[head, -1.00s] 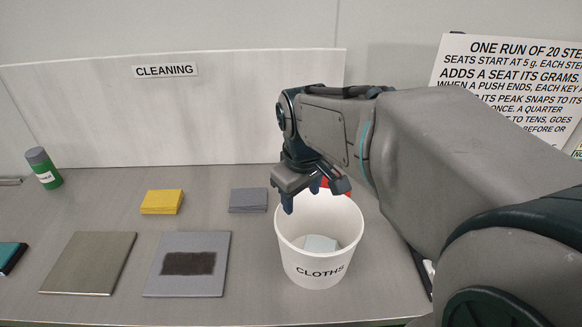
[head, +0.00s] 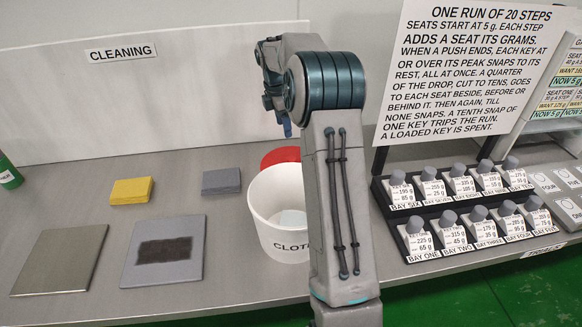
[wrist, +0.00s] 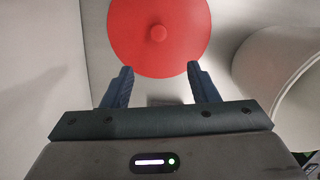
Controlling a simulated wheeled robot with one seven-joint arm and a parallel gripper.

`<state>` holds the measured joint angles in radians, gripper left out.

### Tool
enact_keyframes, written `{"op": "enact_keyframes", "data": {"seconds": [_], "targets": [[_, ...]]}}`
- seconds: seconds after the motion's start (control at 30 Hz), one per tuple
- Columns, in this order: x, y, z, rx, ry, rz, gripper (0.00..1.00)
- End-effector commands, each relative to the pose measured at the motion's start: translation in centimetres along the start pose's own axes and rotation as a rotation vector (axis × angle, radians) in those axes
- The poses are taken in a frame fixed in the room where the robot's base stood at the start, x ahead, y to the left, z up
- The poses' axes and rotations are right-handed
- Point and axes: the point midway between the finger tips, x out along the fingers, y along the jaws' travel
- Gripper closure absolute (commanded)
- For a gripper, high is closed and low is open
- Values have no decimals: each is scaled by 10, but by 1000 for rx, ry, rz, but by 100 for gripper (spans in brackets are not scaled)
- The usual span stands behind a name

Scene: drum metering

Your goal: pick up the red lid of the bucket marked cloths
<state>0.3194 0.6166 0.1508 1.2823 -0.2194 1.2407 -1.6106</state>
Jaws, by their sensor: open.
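The red lid (head: 281,157) lies on the counter behind the white bucket marked cloths (head: 275,233), partly hidden by my arm in the head view. In the wrist view the lid (wrist: 158,52) is a red disc with a small round knob at its middle. My gripper (wrist: 160,74) is open and empty. Its two fingers are spread below the knob in that view, and the knob is not between them. The bucket's pale wall (wrist: 285,80) shows at the right of the wrist view. In the head view my arm hides most of the gripper and the bucket's right side.
A rack of labelled keys (head: 455,205) stands at the right. A board marked cleaning (head: 60,110) stands behind.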

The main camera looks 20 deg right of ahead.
Motion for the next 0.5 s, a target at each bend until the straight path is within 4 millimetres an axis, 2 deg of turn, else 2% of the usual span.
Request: {"op": "enact_keyframes", "data": {"seconds": [0.3, 0.5], "targets": [[58, 0, 1, -4, 1, -6, 46], [81, 0, 1, -3, 1, -2, 46]]}}
